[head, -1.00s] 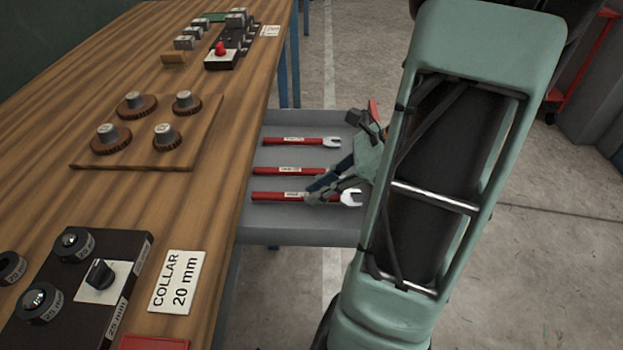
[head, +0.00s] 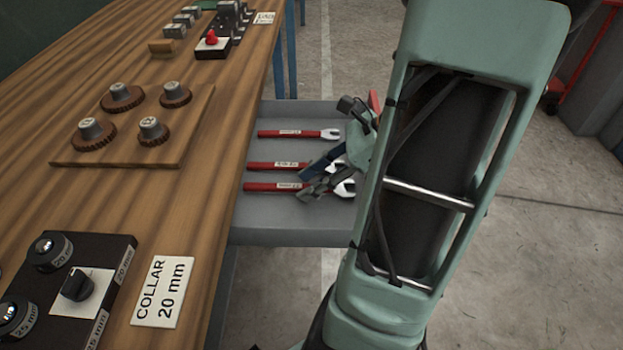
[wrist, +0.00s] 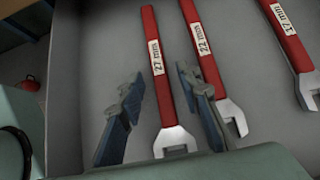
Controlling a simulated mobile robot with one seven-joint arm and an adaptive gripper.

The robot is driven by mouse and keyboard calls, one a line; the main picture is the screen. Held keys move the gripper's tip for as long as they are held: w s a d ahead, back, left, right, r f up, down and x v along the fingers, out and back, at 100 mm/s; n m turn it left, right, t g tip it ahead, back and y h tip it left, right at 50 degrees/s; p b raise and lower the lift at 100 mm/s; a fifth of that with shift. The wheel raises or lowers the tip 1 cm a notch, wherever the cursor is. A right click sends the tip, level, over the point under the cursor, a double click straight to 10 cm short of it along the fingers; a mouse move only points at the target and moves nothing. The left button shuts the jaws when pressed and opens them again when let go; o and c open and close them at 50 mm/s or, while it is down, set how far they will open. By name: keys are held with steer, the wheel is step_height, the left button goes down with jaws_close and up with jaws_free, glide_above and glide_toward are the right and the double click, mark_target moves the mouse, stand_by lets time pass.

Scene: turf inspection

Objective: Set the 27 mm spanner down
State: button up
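The 27 mm spanner (head: 268,187) has a red handle and a silver open-ended jaw. It lies flat in the grey open drawer (head: 285,232), nearest of three spanners in the head view. My gripper (head: 306,183) is low over it. In the wrist view, the 27 mm spanner (wrist: 161,75) lies between the two spread fingers of my gripper (wrist: 157,88), with visible gaps on both sides. The right finger overlaps part of the 22 mm spanner (wrist: 205,50) in the picture. Any contact there cannot be told.
The 22 mm spanner (head: 272,166) and the 17 mm spanner (head: 285,134) lie beside it in the drawer. The wooden bench (head: 190,215) stands at the left, with a gear board (head: 185,140) and a collar card (head: 163,292). The drawer's front strip is clear.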

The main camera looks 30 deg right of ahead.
steer(key=p+v, duration=0.4)
steer(key=v, duration=0.7)
steer(key=shift+s+d+r, duration=0.25)
steer(key=shift+d+r, duration=0.1)
steer(key=shift+r, duration=0.05)
